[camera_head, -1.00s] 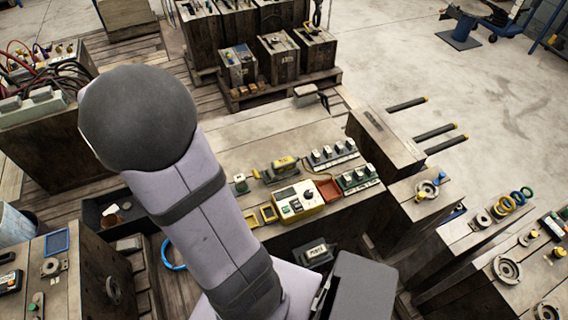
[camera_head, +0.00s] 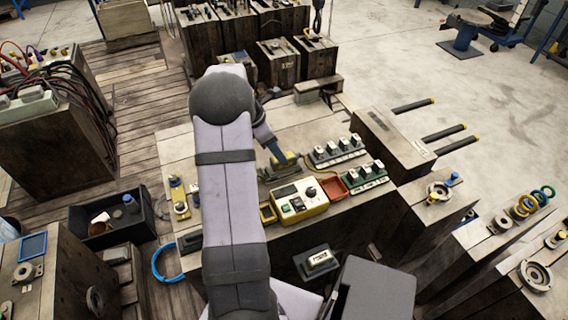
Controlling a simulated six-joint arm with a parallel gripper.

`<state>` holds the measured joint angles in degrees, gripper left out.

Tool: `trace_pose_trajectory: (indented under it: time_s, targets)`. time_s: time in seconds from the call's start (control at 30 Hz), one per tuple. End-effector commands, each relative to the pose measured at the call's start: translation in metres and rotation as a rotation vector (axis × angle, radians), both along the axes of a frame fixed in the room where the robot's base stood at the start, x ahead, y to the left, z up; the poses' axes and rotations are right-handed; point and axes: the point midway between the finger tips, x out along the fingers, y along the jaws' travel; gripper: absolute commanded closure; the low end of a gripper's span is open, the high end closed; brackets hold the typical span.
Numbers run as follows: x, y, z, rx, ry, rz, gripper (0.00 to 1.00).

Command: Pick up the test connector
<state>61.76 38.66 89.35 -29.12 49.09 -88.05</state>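A yellow and dark connector-like piece (camera_head: 287,161), probably the test connector, lies on the wooden bench (camera_head: 225,120) behind the yellow test box (camera_head: 303,204). My arm reaches over the bench, and its end comes down from the upper left. My gripper (camera_head: 279,156) is small and dark here, at or just above the yellow piece and partly covering it. I cannot tell whether it touches the piece, or whether its fingers are open or shut.
Two rows of switch-like blocks (camera_head: 338,151) and a red tray (camera_head: 333,187) lie to the right of the gripper. A yellow and grey device (camera_head: 178,197) is at the bench's left. A black bin (camera_head: 82,222) stands below left. Wooden crates (camera_head: 278,63) stand behind.

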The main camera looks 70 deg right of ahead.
Motion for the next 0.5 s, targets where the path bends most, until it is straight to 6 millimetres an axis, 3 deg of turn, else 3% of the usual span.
trace_pose_trajectory:
  time_s: [0.33, 0.5]
  targets:
    - [-0.005, -0.004, -0.013, 0.001, 0.000, -0.001, 0.48]
    - [-0.013, -0.011, -0.030, 0.003, 0.000, -0.002, 0.48]
